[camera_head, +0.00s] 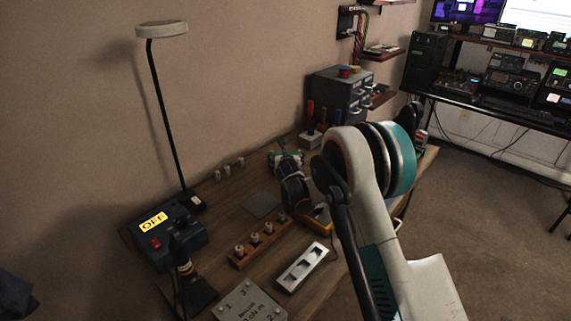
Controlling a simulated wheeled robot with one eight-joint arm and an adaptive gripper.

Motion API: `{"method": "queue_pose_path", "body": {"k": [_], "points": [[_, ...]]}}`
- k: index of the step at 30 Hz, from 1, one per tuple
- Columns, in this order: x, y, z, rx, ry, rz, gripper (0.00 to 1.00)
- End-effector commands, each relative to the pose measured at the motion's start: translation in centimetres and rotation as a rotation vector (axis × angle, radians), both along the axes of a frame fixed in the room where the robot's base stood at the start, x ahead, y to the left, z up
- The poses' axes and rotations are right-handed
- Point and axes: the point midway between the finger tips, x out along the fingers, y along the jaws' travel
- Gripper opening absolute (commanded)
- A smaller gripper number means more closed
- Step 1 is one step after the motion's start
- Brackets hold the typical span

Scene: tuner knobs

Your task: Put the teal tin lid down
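I cannot make out a teal tin lid for certain. The large teal ring at the right centre looks like part of my own arm's joint. My arm rises from the lower right and bends over the bench. Its dark wrist end is at the bench's middle, beside a small whitish and teal patch too small to identify. My gripper's fingers cannot be told apart there, so its opening and any held thing are unclear. A bare grey square mat (261,205) lies on the wooden bench (222,212), left of the wrist.
A wooden rack (240,262) with several knobs and a silver slotted tray (302,268) lie in front. A numbered plate (246,305) is nearest. A blue box (178,250) reading OFF and a lamp (165,110) stand left. A grey drawer cabinet (340,97) stands behind.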

Motion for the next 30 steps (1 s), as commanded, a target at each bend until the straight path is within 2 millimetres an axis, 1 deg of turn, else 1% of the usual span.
{"method": "queue_pose_path", "body": {"k": [1,3,11,22,23,24,25,30], "points": [[0.0,0.0,-1.1,0.0,0.0,0.0,0.53],[0.0,0.0,-1.6,0.0,0.0,0.0,0.53],[0.0,0.0,-1.6,0.0,0.0,0.0,0.53],[0.0,0.0,-2.7,-0.001,0.003,-0.001,0.53],[-0.1,0.0,-2.7,0.0,0.003,-0.001,0.84],[-0.1,0.0,-2.7,0.0,0.004,-0.002,0.93],[-0.1,0.0,-2.8,0.0,0.005,-0.002,0.98],[-0.2,0.0,-2.9,-0.001,0.005,-0.001,0.98]]}}
